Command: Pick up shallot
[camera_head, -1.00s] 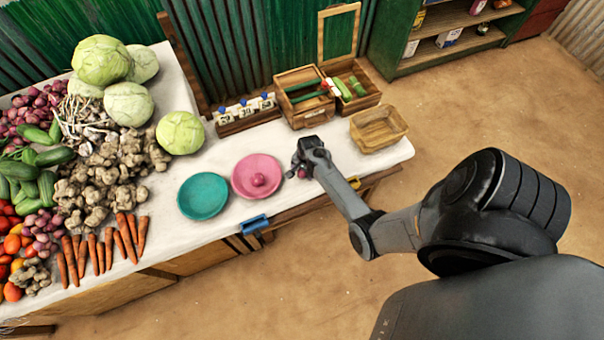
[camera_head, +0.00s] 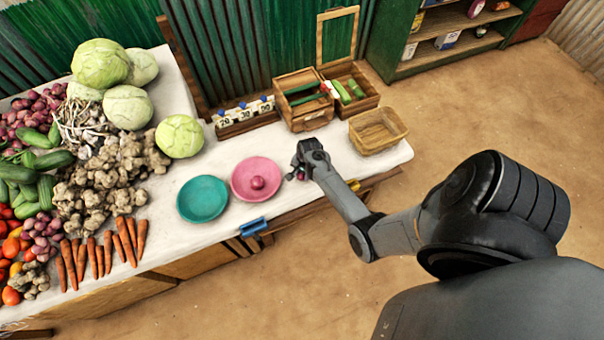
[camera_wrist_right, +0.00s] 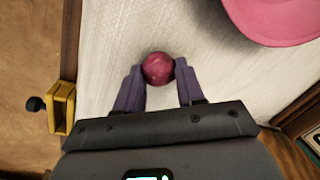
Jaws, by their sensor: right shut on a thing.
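A round purple-pink shallot (camera_wrist_right: 158,68) sits between the two fingertips of my right gripper (camera_wrist_right: 160,75) in the right wrist view, with a finger touching each side. The jaws are shut on it. In the head view my right gripper (camera_head: 298,174) is over the white tabletop, just right of the pink dish; the shallot is mostly hidden there. Another shallot (camera_head: 258,183) lies in the pink dish (camera_head: 240,190). More shallots (camera_head: 45,225) lie in a pile at the left. My left gripper is not in view.
A teal dish (camera_head: 203,199) stands left of the pink one. A wooden tray (camera_head: 378,131) and wooden boxes (camera_head: 305,117) stand behind my gripper. A blue clip (camera_head: 253,227) and a yellow one (camera_wrist_right: 63,107) sit at the table's front edge. Vegetables crowd the left.

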